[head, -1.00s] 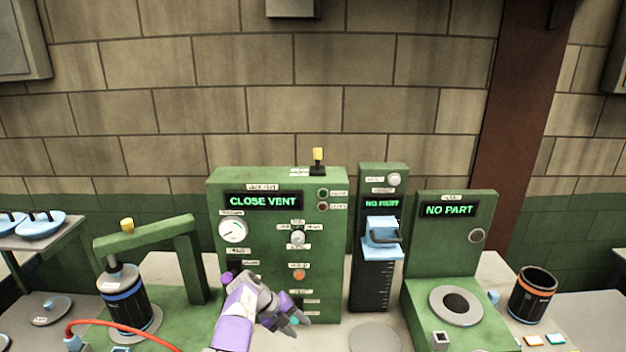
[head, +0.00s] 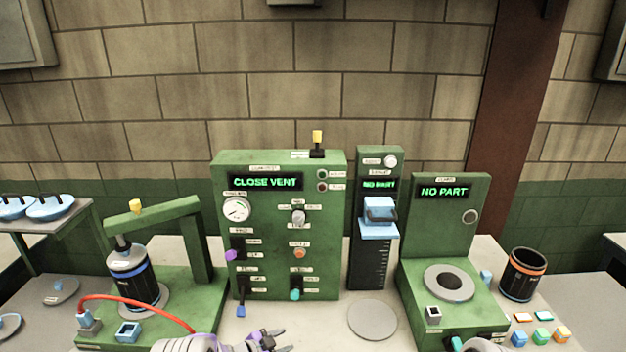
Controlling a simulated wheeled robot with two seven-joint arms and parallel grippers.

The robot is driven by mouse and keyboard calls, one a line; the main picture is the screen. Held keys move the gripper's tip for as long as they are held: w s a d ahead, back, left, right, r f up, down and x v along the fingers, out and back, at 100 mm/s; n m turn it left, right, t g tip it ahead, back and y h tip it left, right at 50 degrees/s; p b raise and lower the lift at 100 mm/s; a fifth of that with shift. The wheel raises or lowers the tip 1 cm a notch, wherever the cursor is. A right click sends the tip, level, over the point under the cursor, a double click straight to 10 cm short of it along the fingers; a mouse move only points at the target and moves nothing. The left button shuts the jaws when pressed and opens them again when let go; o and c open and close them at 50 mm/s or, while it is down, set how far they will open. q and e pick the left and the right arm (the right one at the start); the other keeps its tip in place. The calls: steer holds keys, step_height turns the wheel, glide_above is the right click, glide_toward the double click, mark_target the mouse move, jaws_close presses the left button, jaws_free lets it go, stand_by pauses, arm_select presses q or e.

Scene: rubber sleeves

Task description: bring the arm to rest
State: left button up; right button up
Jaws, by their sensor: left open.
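My left gripper (head: 272,341) is at the bottom edge of the head view, low in front of the green console (head: 268,210). Its jaws are open, with nothing seen between them, and they are apart from the console. Part of my left arm shows beside it, with the rest cut off by the frame. The console's display reads CLOSE VENT.
A black cylinder (head: 128,276) stands under a green arch at left, with a red hose (head: 140,301) in front. A bare grey disc (head: 372,320) lies right of my left gripper. At right are a NO PART station (head: 445,230), a black cup (head: 523,275) and several coloured blocks.

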arm_select(q)
steer(key=s+a+f+n+y, duration=0.3)
steer(key=s+f+n, duration=0.4)
steer(key=s+d+f+n+g+y, duration=0.1)
steer(key=s+f+n+g, duration=0.15)
steer(key=s, duration=0.75)
steer(key=s+d+f+n+g+b, duration=0.1)
steer(key=s+n+g, duration=0.25)
steer(key=s, duration=0.65)
steer(key=s+d+f+n+g+y, duration=0.15)
steer(key=s+n, duration=0.25)
steer(key=s, duration=0.6)
step_height(320, 180, down, 13)
steer(key=w+b, duration=0.1)
steer(key=b, duration=1.1)
steer(key=shift+a+r+g+h+b, duration=0.2)
steer(key=shift+a+g+h+b, duration=0.15)
steer(key=shift+b, duration=0.05)
